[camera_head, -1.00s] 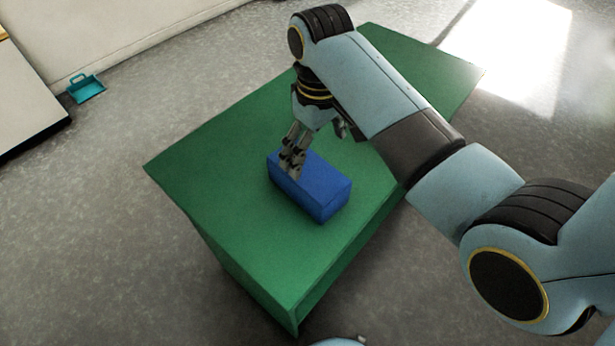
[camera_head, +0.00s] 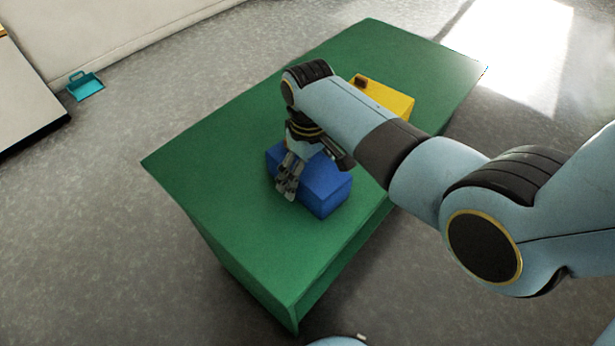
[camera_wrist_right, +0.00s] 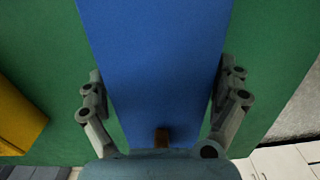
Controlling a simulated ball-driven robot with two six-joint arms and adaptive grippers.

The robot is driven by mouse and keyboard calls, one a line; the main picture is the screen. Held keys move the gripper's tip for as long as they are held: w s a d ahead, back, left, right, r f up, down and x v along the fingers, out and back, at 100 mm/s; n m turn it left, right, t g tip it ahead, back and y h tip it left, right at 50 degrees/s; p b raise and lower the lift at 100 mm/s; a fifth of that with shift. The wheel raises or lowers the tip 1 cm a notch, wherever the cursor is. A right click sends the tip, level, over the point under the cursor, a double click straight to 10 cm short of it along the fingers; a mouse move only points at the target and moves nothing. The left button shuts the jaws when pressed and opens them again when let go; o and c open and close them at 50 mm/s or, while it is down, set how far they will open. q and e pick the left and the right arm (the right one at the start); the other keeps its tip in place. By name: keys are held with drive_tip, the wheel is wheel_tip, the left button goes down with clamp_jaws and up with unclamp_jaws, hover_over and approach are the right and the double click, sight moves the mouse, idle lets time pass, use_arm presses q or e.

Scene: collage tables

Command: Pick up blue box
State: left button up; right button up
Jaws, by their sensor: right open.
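The blue box (camera_head: 326,186) lies on the green table, and my right gripper (camera_head: 310,178) is lowered around it from above. One finger shows at the box's near left side; the other side is partly hidden by the hand. In the right wrist view the blue box (camera_wrist_right: 155,60) runs up between the two spread fingers of my right gripper (camera_wrist_right: 163,95). One finger is on either side of it, with narrow green strips showing between. A small brown piece (camera_wrist_right: 161,138) shows at the box's lower end there. My left gripper is not in view.
The green table (camera_head: 220,155) has free room left of the box. A yellow box (camera_head: 388,98) with a small dark piece on top stands behind my right arm; a yellow thing (camera_wrist_right: 15,120) shows at the wrist view's left. A teal dustpan-like thing (camera_head: 86,86) lies on the floor.

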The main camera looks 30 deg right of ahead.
drive_tip(key=shift+c, duration=0.4)
drive_tip(key=c, duration=1)
drive_tip(key=shift+r, duration=0.1)
